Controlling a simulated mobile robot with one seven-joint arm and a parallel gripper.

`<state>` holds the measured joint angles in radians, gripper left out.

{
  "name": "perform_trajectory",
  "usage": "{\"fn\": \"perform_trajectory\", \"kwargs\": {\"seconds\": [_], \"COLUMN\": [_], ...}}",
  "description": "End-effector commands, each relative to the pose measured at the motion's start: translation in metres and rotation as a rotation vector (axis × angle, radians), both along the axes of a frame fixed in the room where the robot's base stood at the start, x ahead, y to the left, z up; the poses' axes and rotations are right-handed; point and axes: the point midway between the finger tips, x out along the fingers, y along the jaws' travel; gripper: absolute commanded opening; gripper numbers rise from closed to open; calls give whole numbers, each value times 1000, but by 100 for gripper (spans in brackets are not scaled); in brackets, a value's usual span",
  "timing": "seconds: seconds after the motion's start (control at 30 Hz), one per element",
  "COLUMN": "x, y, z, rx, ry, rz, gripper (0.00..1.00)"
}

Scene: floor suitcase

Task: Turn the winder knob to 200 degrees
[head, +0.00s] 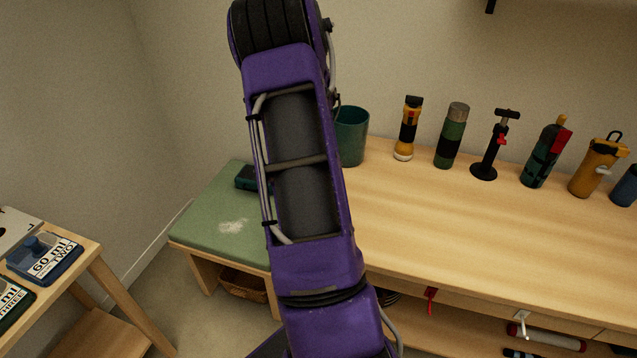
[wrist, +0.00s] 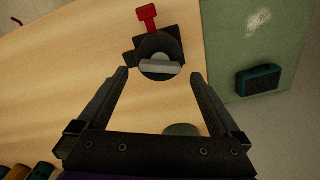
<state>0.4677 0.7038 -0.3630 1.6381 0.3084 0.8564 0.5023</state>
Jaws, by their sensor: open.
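In the wrist view, the winder shows at the top centre as a dark body with a round black disc. A pale grey bar, apparently the winder knob (wrist: 160,67), lies across the disc, nearly level in the picture. A red tab (wrist: 147,18) sticks up from the body. My gripper (wrist: 159,75) is open and empty. Its fingertips lie to the left and right of the knob, apart from it; I cannot tell the height between them. In the head view, my arm hides the winder and the gripper.
The winder stands on a wooden bench (head: 450,220) beside a green padded top (head: 205,215) holding a teal box (wrist: 265,82). A green cup (head: 352,135), a flashlight (head: 408,130) and several bottles line the back. A side table (head: 85,255) stands left.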

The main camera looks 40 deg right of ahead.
Motion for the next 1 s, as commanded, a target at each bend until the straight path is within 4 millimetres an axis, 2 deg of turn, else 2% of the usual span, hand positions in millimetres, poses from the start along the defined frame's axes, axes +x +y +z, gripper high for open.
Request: {"fn": "perform_trajectory", "kwargs": {"seconds": [0.03, 0.3, 0.5, 0.7, 1.0], "x": [1, 1, 1, 0, 0], "y": [0, -1, 0, 0, 0], "z": [14, 82, 121, 140, 143], "rx": [-4, -3, -1, 0, 1], "ry": [-4, -4, -3, -1, 0], "rz": [0, -1, 0, -1, -1], "gripper": [100, 100, 100, 100, 100]}}
